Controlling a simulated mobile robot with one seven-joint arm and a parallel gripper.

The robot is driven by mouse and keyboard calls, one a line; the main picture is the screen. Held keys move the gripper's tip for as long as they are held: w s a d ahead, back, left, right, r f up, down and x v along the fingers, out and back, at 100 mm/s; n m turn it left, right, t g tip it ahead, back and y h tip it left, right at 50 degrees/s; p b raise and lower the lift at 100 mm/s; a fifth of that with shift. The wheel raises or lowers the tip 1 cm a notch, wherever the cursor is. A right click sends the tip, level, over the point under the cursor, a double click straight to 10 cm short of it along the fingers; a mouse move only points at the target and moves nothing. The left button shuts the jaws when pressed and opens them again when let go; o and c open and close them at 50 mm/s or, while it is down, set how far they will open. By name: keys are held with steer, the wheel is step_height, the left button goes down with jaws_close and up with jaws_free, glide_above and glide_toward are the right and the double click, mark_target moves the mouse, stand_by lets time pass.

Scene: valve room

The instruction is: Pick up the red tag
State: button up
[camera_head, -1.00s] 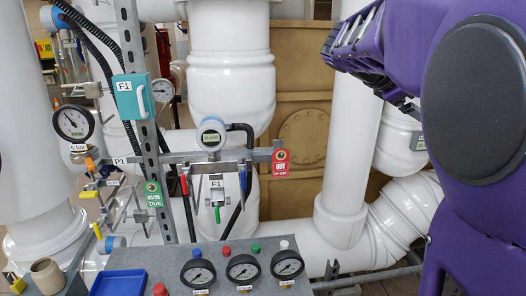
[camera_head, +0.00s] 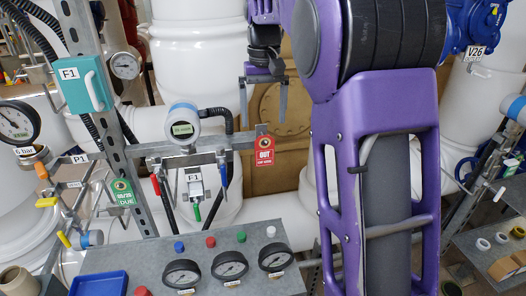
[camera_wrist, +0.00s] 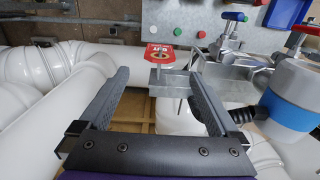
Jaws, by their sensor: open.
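The red tag (camera_head: 264,151), lettered "OUT", hangs at the right end of a grey metal bar (camera_head: 190,146). In the wrist view the red tag (camera_wrist: 160,53) shows beyond and between the fingertips, beside the end of the bar. My gripper (camera_head: 263,103) is open and empty, fingers pointing down, above the tag in the head view. In the wrist view my gripper (camera_wrist: 158,76) has its two fingers wide apart, with a visible gap to the tag.
A gauge (camera_head: 183,122) with a blue rim stands on the bar left of the tag. A green tag (camera_head: 122,192) hangs further left, below a teal box (camera_head: 85,84). A grey panel (camera_head: 130,258) with several gauges and coloured knobs lies in front. White pipes fill the background.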

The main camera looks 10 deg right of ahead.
mark_target(264, 137)
step_height(264, 137, down, 6)
steer(key=shift+f+b, duration=0.1)
steer(key=shift+b, duration=0.2)
steer(key=f, duration=0.4)
steer(key=shift+s+f, duration=0.15)
steer(key=shift+s, duration=0.2)
steer(key=shift+f, duration=0.4)
steer(key=c, duration=1.1)
steer(key=shift+c, duration=0.2)
steer(key=shift+r, duration=0.2)
